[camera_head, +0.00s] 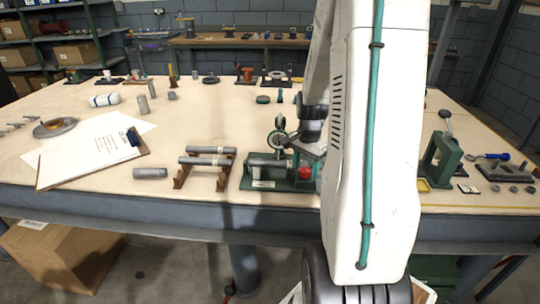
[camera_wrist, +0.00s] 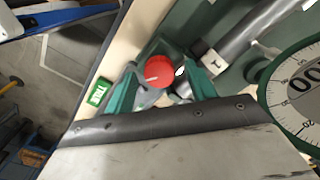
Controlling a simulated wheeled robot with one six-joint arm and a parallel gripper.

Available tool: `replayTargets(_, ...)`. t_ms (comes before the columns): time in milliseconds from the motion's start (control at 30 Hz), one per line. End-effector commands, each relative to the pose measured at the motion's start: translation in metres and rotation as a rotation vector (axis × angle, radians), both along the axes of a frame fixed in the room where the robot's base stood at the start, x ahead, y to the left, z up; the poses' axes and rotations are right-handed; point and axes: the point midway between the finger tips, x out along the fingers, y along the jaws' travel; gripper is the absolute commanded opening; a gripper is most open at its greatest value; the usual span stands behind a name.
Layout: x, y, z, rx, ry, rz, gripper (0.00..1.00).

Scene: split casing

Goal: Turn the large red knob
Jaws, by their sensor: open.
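The large red knob (camera_head: 304,173) sits at the right end of a green bench device (camera_head: 262,184) with a grey cylinder (camera_head: 268,162) along it. In the wrist view the round red knob (camera_wrist: 160,70) shows near the upper middle, with a short pale mark on its face. My gripper (camera_head: 308,150) is open, above and close to the knob, pointing down. My white arm hides its right side and part of the device.
A round dial gauge (camera_wrist: 301,92) stands beside the knob. Grey rods on a brown rack (camera_head: 206,162), a loose grey cylinder (camera_head: 150,173) and a clipboard (camera_head: 92,156) lie to the left. A green press (camera_head: 440,160) stands right of my arm. The table's front edge is close to the device.

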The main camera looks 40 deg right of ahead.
Motion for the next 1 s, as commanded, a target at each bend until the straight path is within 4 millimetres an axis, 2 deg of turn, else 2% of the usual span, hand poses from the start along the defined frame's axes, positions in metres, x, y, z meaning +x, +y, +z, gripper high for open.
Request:
replayTargets(433, -0.001, 0.000, 0.000, 0.000, 0.002, 0.587, 0.55)
replayTargets(833, -0.001, -0.001, 0.082, -0.004, 0.000, 0.592, 0.55)
replayTargets(1000, 0.004, 0.031, 0.099, -0.010, -0.004, 0.665, 0.55)
